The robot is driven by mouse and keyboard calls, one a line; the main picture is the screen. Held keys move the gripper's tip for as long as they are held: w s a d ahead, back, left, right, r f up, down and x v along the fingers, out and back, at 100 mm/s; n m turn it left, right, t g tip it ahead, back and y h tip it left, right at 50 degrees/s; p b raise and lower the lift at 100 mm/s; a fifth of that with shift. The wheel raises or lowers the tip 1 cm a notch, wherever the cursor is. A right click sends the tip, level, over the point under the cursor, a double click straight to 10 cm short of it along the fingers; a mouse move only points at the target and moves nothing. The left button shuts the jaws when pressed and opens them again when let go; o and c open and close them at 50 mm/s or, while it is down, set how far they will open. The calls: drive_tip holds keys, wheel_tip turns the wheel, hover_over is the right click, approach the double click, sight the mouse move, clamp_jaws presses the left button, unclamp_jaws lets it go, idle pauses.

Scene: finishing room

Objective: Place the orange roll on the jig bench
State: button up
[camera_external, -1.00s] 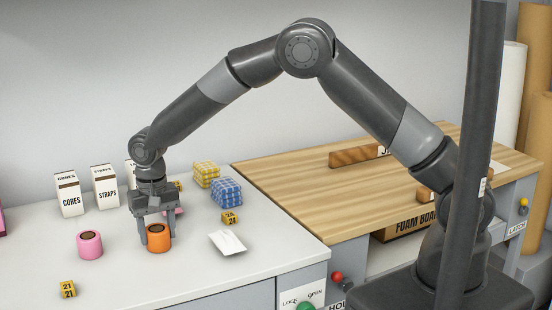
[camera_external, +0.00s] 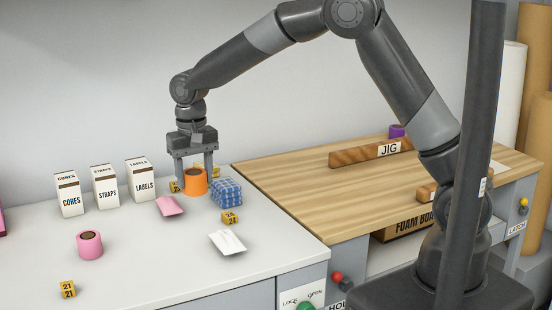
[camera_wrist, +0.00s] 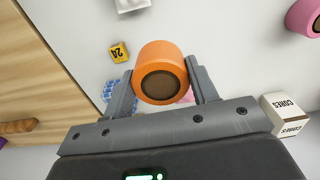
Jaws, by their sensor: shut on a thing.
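The orange roll (camera_external: 195,181) is held between the two fingers of my gripper (camera_external: 195,172), above the white counter. In the wrist view the orange roll (camera_wrist: 160,65) sits between the fingertips, its brown core facing the camera. The jig bench (camera_external: 285,195) is the wooden top to the right of the counter. A wooden bar with a JIG label (camera_external: 370,152) lies on it, with a purple roll (camera_external: 397,131) behind the bar. My gripper is over the counter, left of the bench.
A pink roll (camera_external: 89,245), boxes marked CORES (camera_external: 70,196), STRAPS (camera_external: 105,187) and LABELS (camera_external: 140,180), and a blue checked stack (camera_external: 227,193) stand on the counter. A white packet (camera_external: 227,242) lies near its front. The middle of the bench top is clear.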

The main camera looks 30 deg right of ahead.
drive_tip(key=w+d, duration=0.7)
drive_tip(key=d, duration=0.5)
drive_tip(key=w+d+m, duration=0.1)
drive_tip(key=w+d, duration=0.6)
drive_tip(key=d, duration=0.5)
drive_tip(key=w+d, duration=0.8)
drive_tip(key=d, duration=0.5)
drive_tip(key=s+d+m, duration=0.1)
drive_tip(key=s+d, duration=0.2)
drive_tip(key=d, duration=1.8)
drive_tip(key=s+d+m, duration=0.1)
drive_tip(key=s+d, duration=0.3)
drive_tip(key=d, duration=1.7)
drive_tip(key=w+a+f, duration=0.2)
drive_tip(key=w, duration=0.1)
drive_tip(key=w+a+f, duration=0.2)
drive_tip(key=w, duration=0.1)
drive_tip(key=w+a+f, duration=0.2)
drive_tip(key=w, duration=0.1)
drive_tip(key=shift+w+f, duration=0.1)
drive_tip(key=shift+f, duration=2.2)
drive_tip(key=shift+a, duration=0.1)
